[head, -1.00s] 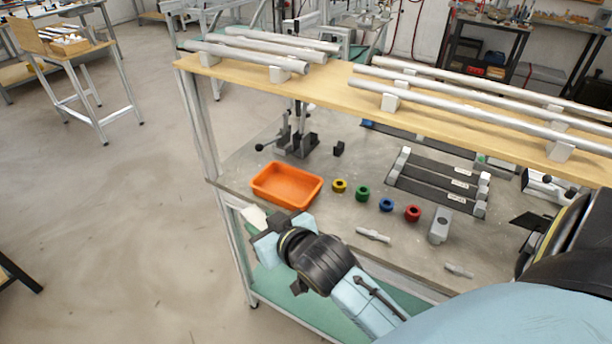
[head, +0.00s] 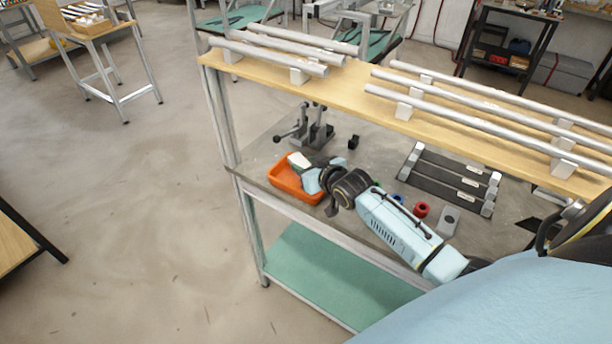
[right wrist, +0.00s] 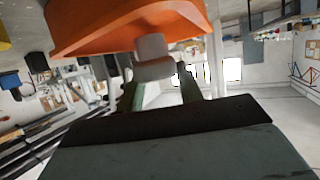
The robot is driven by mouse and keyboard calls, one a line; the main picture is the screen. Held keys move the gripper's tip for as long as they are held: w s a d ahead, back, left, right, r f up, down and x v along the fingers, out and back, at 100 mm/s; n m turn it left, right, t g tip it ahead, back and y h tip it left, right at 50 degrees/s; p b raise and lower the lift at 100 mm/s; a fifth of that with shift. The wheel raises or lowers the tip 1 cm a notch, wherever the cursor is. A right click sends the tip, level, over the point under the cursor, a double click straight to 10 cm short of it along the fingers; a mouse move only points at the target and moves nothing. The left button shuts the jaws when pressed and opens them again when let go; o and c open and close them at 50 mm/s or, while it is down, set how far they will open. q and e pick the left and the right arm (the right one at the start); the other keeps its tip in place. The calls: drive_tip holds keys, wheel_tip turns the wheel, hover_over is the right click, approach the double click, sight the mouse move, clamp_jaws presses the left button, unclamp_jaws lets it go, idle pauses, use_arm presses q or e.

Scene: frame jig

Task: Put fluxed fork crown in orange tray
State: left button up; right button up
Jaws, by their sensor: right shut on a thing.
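The orange tray (head: 288,187) stands at the left end of the grey bench top. My right gripper (head: 303,166) is over the tray in the head view and hides part of its inside. It is shut on the fork crown, a pale grey piece (head: 299,160) that shows at the gripper's tip. In the right wrist view the fork crown (right wrist: 152,58) sits between the two fingers, with the orange tray (right wrist: 120,32) close beside it. I cannot tell whether the crown touches the tray. My left gripper is not in view.
A shelf with metal tubes (head: 480,105) runs above the bench's back. A dark clamp fixture (head: 318,132) stands behind the tray. A red ring (head: 421,209), a grey block (head: 449,220) and dark jig bars (head: 455,175) lie to the right. My right arm hides other small parts.

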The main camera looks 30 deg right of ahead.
wheel_tip(320, 180, down, 3)
drive_tip(key=shift+f, duration=0.15)
drive_tip(key=shift+f, duration=0.1)
drive_tip(key=o, duration=1.1)
drive_tip(key=shift+s, duration=0.1)
drive_tip(key=p+v, duration=0.1)
drive_tip(key=v, duration=1.1)
